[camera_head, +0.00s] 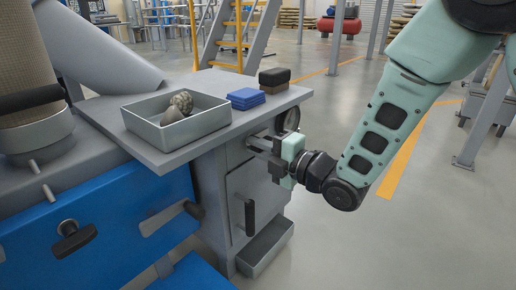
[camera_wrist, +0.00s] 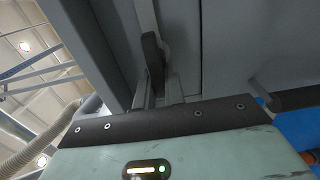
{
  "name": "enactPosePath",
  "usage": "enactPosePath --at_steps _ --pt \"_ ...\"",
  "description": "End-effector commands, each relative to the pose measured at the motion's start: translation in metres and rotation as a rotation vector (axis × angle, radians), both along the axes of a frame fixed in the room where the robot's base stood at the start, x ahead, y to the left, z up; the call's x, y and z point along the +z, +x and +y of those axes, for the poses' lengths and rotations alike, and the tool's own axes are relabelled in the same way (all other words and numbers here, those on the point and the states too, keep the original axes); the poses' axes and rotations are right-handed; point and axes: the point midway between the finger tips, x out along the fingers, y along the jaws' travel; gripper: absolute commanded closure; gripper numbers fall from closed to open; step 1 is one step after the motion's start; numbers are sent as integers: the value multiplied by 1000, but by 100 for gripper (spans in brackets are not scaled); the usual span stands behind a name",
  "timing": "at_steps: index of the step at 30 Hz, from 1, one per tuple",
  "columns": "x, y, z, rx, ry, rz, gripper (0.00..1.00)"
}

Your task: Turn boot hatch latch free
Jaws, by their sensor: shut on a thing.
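My gripper (camera_head: 262,147) is at the upper front of a grey cabinet (camera_head: 233,167) under the worktop's edge. In the wrist view its two fingers (camera_wrist: 160,88) are closed on a dark latch lever (camera_wrist: 152,50). The lever stands in front of a grey panel (camera_wrist: 232,45). In the head view my gripper hides this lever. A blue hatch panel (camera_head: 105,225) on the left carries a black knob (camera_head: 74,238).
The grey worktop (camera_head: 205,146) overhangs the cabinet close above my gripper. It bears a grey tray (camera_head: 150,134) with stones, blue pads (camera_head: 245,98) and dark blocks (camera_head: 274,78). A round gauge (camera_head: 288,119) is beside my gripper. A black handle (camera_head: 249,217) is lower on the cabinet.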

Motion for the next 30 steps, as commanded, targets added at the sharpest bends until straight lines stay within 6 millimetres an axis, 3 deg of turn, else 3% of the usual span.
enactPosePath --at_steps 1,6,7,9,20,26,30 --pt "-4 5 -8 -22 -11 5 100" --pt "-4 6 -8 -22 -10 4 100" --pt "-4 6 -8 -22 -10 4 83" --pt "-3 6 -8 -22 -9 4 67" --pt "0 0 -7 -10 -4 2 67" --pt "2 -18 -31 -11 -5 4 67" --pt "2 -38 -57 -14 -6 6 67"
